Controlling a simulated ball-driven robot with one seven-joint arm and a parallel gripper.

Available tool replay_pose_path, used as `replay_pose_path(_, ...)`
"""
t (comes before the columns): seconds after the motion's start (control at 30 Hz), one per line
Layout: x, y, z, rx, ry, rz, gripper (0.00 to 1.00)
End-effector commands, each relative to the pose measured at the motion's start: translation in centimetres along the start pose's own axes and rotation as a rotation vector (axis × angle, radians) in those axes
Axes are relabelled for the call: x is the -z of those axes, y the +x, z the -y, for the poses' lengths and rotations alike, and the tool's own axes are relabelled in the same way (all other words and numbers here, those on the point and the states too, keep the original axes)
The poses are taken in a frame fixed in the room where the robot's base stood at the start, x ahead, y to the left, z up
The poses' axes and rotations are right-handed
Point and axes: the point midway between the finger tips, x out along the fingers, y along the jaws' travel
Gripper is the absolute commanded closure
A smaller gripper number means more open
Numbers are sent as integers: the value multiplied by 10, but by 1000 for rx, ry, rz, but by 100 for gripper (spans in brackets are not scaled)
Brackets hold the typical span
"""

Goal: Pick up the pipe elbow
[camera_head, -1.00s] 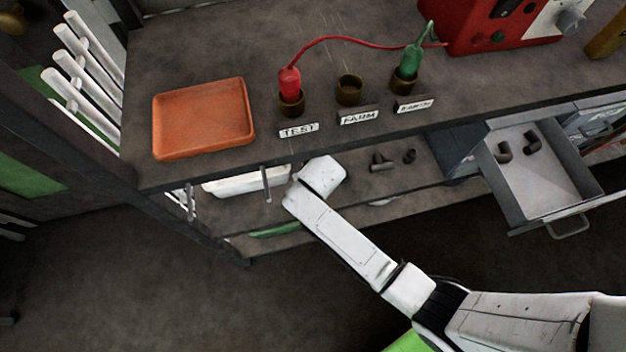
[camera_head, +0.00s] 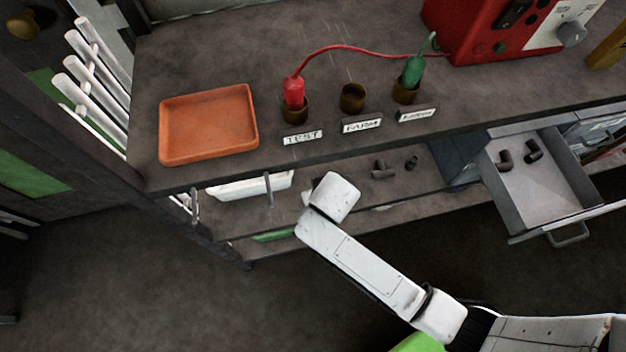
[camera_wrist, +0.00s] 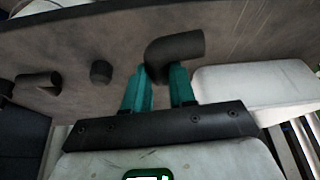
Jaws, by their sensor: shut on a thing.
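In the wrist view a dark grey pipe elbow (camera_wrist: 180,46) sits between the teal fingers of my gripper (camera_wrist: 161,76). The fingers are shut on its lower leg, and its other leg points right. The shelf surface lies behind it; I cannot tell whether the elbow still touches it. In the head view my white arm reaches to the lower shelf, and its end hides both the gripper and the held elbow.
A pipe tee (camera_head: 382,169) and a short fitting (camera_head: 411,163) lie on the lower shelf (camera_head: 345,175), beside a white tray (camera_head: 240,187). An open drawer (camera_head: 548,196) at right holds two dark fittings. The bench top overhangs the shelf; an orange tray (camera_head: 208,124) sits on it.

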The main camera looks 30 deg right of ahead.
Motion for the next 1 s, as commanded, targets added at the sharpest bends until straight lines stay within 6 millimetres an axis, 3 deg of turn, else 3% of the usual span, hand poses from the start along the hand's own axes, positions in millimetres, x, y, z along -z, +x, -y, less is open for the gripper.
replay_pose_path(0.2,-59,-23,-2,-1,-2,4,100)
replay_pose_path(0.43,-100,-41,0,1,-1,2,100)
replay_pose_path(0.63,-116,-48,0,0,1,1,100)
replay_pose_path(1.0,-119,-49,0,1,1,0,100)
